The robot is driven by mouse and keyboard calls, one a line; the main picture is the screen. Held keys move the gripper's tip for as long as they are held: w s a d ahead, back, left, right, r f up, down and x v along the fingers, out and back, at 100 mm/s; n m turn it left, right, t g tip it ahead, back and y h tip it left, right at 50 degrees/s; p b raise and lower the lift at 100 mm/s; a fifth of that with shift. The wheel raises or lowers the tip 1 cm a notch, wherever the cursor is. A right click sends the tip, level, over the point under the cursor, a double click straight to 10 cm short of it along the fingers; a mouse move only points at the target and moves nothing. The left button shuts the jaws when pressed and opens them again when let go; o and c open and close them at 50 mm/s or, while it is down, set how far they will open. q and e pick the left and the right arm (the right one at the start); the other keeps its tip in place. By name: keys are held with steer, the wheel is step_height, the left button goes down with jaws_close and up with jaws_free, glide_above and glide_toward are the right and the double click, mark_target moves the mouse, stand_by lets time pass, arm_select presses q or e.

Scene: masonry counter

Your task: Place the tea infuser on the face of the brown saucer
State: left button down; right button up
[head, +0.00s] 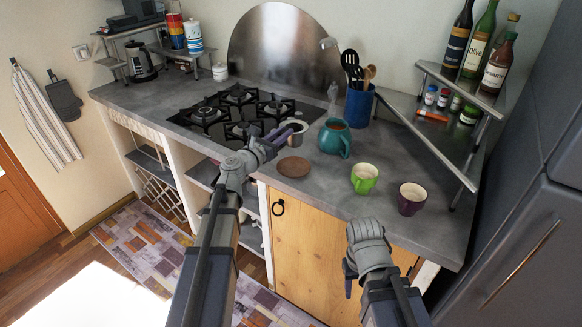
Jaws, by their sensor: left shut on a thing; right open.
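The brown saucer (294,167) lies flat and empty on the grey counter, just in front of the teal pot. My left gripper (280,138) is shut on a small grey, cup-like thing, which looks like the tea infuser (298,127). The infuser is above the counter, behind the saucer in the picture and apart from it. The fingers hide part of it. My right gripper (348,281) is open and empty, low in front of the wooden cupboard door.
A teal teapot (334,139) stands right of the infuser. A green mug (364,179) and a purple mug (411,200) stand further right. A black gas hob (232,112) is at the left. A blue utensil holder (359,106) is behind.

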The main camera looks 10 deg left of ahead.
arm_select(q)
steer(key=shift+f+b, duration=4.95)
steer(key=shift+f, duration=0.15)
steer(key=shift+r, duration=0.15)
steer(key=c, duration=0.7)
jaws_free()
steer(key=shift+c, duration=0.2)
steer(key=shift+r+p, duration=0.15)
steer(key=shift+p, duration=0.15)
steer(key=v, duration=1.2)
